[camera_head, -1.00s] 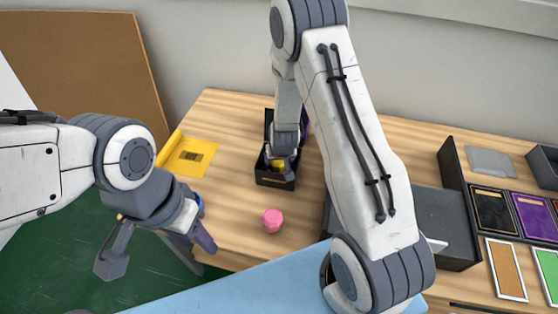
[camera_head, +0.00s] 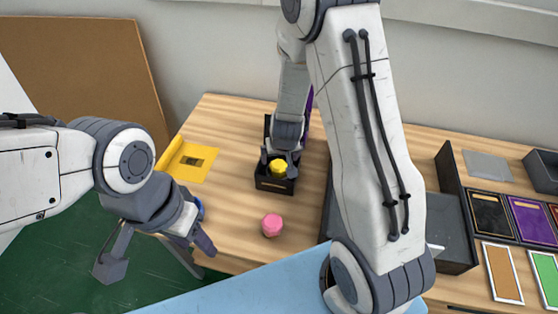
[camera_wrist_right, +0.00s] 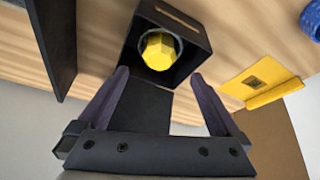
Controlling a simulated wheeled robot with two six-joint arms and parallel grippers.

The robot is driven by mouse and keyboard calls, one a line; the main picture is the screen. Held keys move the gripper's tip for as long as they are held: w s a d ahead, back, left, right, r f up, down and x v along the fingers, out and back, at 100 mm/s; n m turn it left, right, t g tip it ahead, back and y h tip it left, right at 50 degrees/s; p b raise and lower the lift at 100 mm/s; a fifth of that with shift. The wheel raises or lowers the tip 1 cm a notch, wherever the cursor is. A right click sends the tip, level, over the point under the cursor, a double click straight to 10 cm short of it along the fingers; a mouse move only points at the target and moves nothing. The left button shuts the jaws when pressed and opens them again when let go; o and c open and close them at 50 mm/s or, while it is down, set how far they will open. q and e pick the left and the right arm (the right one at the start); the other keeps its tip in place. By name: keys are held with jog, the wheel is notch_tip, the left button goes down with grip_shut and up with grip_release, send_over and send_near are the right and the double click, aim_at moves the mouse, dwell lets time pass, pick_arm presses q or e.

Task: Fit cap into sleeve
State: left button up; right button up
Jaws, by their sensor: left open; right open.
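A yellow faceted cap (camera_head: 278,167) sits inside an open black box (camera_head: 275,186) on the table. In the right wrist view the cap (camera_wrist_right: 159,52) stands in a round grey-rimmed opening within the box (camera_wrist_right: 188,30). My right gripper (camera_head: 281,152) is open just above the cap, and its fingers (camera_wrist_right: 160,80) are apart from it in the wrist view. A pink faceted cap (camera_head: 271,225) lies in front of the box. My left gripper (camera_head: 158,250) is open and empty off the table's left front edge. I cannot tell which part is the sleeve.
A yellow folded card (camera_head: 190,162) with a small window lies left of the box. A blue ribbed piece (camera_wrist_right: 313,20) is partly hidden behind my left gripper in the head view. A dark grey tray (camera_head: 450,235) and several coloured cards, including a purple one (camera_head: 530,218), lie at right.

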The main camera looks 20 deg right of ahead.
jog(key=s+a+r+n+g+y+p, duration=0.1)
jog(key=s+a+r+n+y, duration=0.1)
jog(key=s+a+r, duration=0.35)
jog(key=s+a+r+n+y, duration=0.1)
jog(key=s+a+r+n, duration=0.15)
jog(key=a+r, duration=0.45)
jog(key=s+a+r+n+g, duration=0.1)
jog(key=s+r+n, duration=0.1)
jog(key=s, duration=0.7)
jog(key=s+a+r+n+g+h, duration=0.1)
jog(key=s+r+n+g, duration=0.1)
jog(key=s+r, duration=0.3)
jog(key=s+n, duration=0.1)
jog(key=s, duration=0.2)
jog(key=shift+s+a, duration=0.25)
jog(key=shift+s, duration=0.15)
jog(key=shift+f, duration=0.1)
